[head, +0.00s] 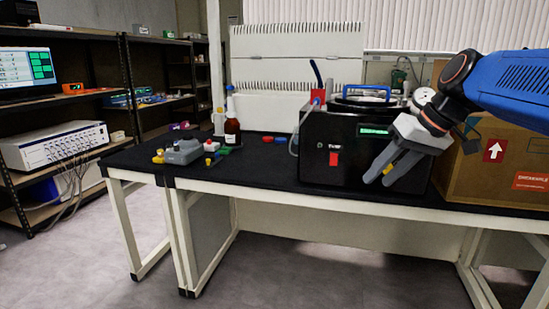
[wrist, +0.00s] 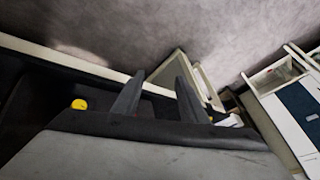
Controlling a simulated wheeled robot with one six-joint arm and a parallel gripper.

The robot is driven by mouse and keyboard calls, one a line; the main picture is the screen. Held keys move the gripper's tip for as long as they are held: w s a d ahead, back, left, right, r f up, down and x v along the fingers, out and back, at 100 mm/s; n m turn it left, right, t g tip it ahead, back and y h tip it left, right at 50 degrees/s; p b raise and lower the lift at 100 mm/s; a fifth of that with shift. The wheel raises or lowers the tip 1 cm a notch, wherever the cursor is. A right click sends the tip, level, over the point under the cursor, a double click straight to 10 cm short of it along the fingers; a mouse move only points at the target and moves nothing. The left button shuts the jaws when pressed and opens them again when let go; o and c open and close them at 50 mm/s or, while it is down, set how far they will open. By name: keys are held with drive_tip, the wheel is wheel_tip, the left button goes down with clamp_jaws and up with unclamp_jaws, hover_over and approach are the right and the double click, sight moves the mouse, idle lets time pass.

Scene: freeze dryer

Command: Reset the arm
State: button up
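My blue arm (head: 512,88) reaches in from the right in the head view. My gripper (head: 380,177) hangs in front of the right part of the black freeze dryer (head: 322,150), its fingers tilted down and left. In the wrist view the two dark fingers (wrist: 160,95) stand apart with a gap between them. Nothing shows between them, so my gripper is open and empty. The wrist view looks past the fingers to the table edge and the grey floor.
A cardboard box (head: 492,165) stands on the black table (head: 262,185), close to my gripper on the right. Shelves (head: 128,85) stand at left. The floor (head: 290,275) in front is clear.

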drive_tip(key=s+d+f+m+h, duration=0.1)
drive_tip(key=s+d+f+h, duration=0.1)
drive_tip(key=s+f, duration=0.8)
drive_tip(key=s+d+f+m+h, duration=0.2)
drive_tip(key=s+f, duration=0.7)
drive_tip(key=f, duration=0.3)
drive_tip(key=shift+s+f+t+h, duration=0.3)
drive_tip(key=shift+s+f, duration=0.05)
